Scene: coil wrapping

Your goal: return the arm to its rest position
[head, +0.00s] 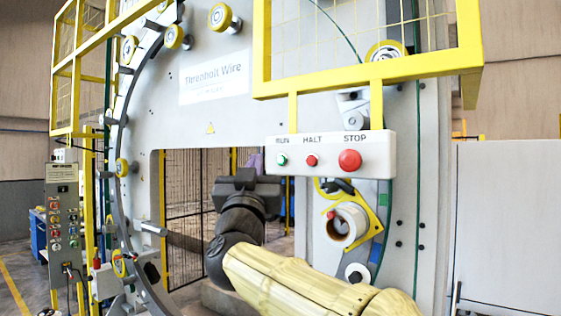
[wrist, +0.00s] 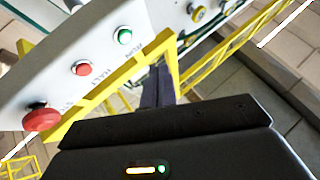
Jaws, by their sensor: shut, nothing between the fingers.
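My arm (head: 290,285) reaches in from the lower right, its pale yellow sleeve ending at a dark wrist. My gripper (head: 256,161) is at the left end of the white button panel in the head view, partly hidden by its own dark body. In the wrist view the dark fingers of my gripper (wrist: 157,80) are together, with nothing seen between them. The button panel (wrist: 60,50) lies to the left of the fingers there. I cannot tell how wide the gap to it is.
The panel carries a green button (head: 282,160), a red HALT button (head: 312,161) and a larger red STOP button (head: 350,160). A yellow guard frame (head: 370,82) stands above it. The grey wrapping machine (head: 180,125) with its ring of rollers is behind. A control box (head: 62,220) stands at far left.

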